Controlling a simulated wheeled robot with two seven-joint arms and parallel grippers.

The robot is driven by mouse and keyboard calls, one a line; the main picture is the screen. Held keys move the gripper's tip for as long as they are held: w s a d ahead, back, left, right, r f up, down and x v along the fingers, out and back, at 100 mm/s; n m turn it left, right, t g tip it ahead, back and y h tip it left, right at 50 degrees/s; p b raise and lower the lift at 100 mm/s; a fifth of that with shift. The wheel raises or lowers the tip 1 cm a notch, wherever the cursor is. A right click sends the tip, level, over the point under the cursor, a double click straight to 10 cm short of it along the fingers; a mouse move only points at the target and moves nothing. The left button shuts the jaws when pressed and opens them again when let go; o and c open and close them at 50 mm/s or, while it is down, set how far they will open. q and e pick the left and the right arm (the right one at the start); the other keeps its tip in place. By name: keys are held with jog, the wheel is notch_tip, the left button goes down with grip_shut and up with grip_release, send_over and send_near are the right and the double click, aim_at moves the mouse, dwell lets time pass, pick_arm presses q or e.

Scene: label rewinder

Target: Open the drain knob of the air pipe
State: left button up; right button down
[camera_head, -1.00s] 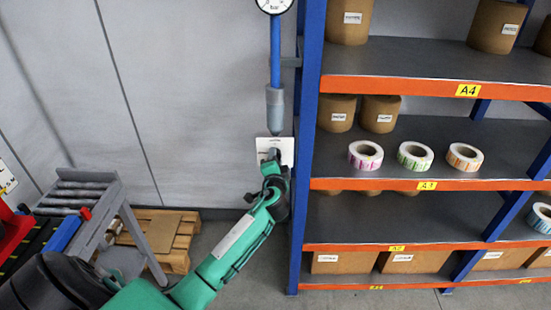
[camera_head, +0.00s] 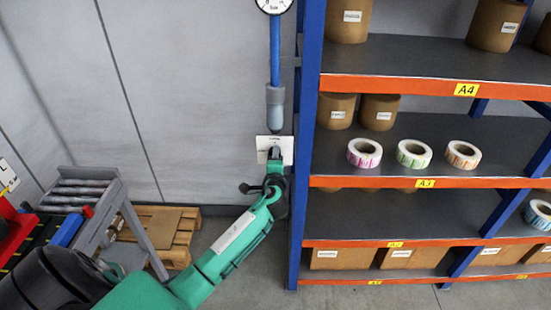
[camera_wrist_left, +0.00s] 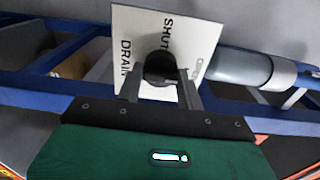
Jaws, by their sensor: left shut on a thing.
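The air pipe is a blue vertical pipe (camera_head: 275,50) on the wall, with a gauge (camera_head: 273,4) at its top and a grey cylinder (camera_head: 275,105) at its lower end. Below it is a white plate (camera_head: 287,146); in the left wrist view the plate (camera_wrist_left: 200,42) reads "DRAIN" and "SHUT". The dark round drain knob (camera_wrist_left: 160,66) sits at the plate's middle. My left gripper (camera_wrist_left: 160,82) is shut on the knob, one finger on each side. In the head view the left gripper (camera_head: 274,158) covers most of the knob. My right gripper is not in view.
A shelf rack with a blue post (camera_head: 306,150) stands close to the right of the pipe, holding paper rolls and boxes. A roller stand (camera_head: 100,200) and a wooden pallet (camera_head: 175,235) are at the lower left. The wall left of the pipe is bare.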

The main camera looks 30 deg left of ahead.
pick_arm(q)
jog(key=shift+f, duration=0.1)
jog(key=o, duration=1)
jog(key=shift+s+d, duration=0.1)
jog(key=b+v, duration=0.3)
jog(key=v, duration=1)
jog(key=shift+s, duration=0.3)
jog(key=shift+d, duration=0.1)
